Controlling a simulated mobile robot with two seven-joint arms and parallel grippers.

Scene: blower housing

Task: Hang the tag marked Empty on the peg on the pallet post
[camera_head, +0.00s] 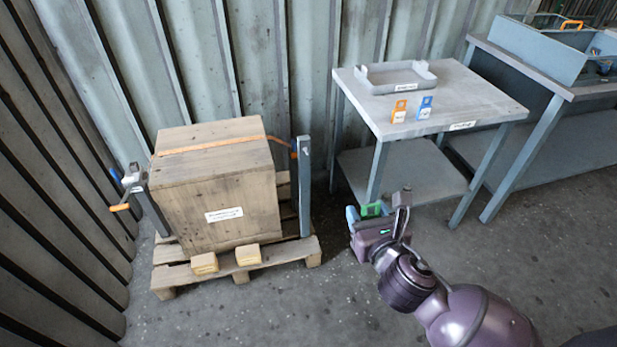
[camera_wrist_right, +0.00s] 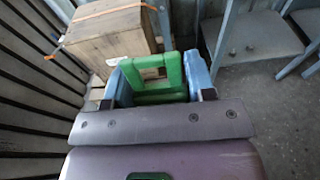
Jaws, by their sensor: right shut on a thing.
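My right gripper (camera_head: 368,214) is shut on a green tag (camera_head: 371,209), held in the air between the pallet and the table. In the right wrist view the green tag (camera_wrist_right: 152,72) sits between the two blue fingertips of the gripper (camera_wrist_right: 157,84), its open loop facing up. Its marking cannot be read. The pallet post (camera_head: 304,190) stands upright at the right side of the pallet (camera_head: 278,258), left of the gripper and apart from it. The peg cannot be made out clearly. My left gripper is out of view.
A strapped wooden crate (camera_head: 215,190) fills the pallet; a ratchet with an orange handle (camera_head: 120,207) is at its left. Floor between post and gripper is clear.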

